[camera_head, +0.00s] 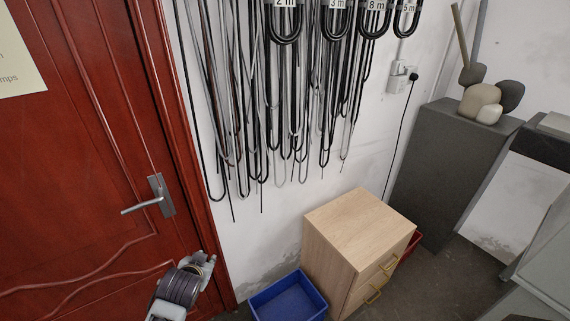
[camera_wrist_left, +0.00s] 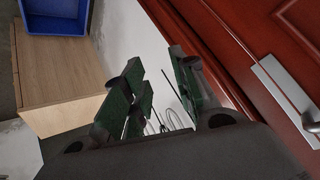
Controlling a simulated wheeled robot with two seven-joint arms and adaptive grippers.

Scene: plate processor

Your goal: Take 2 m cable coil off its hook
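The 2 m cable coil (camera_head: 284,24) is a black loop hanging on the white wall at the top edge of the head view, under a "2 m" label. Its hook is not visible. My left gripper (camera_wrist_left: 156,62) shows in the wrist view with its green-padded fingers apart and nothing between them. In the head view, part of my left arm (camera_head: 182,286) is at the bottom left, in front of the red door and well below the coil. My right gripper is not in view.
The 3 m (camera_head: 336,24), 8 m (camera_head: 374,24) and 5 m (camera_head: 406,22) coils hang to the right. Many loose cables (camera_head: 270,130) hang below. A wooden cabinet (camera_head: 350,232), a blue bin (camera_head: 290,300) and the red door (camera_head: 75,170) with a handle (camera_head: 160,196) are nearby.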

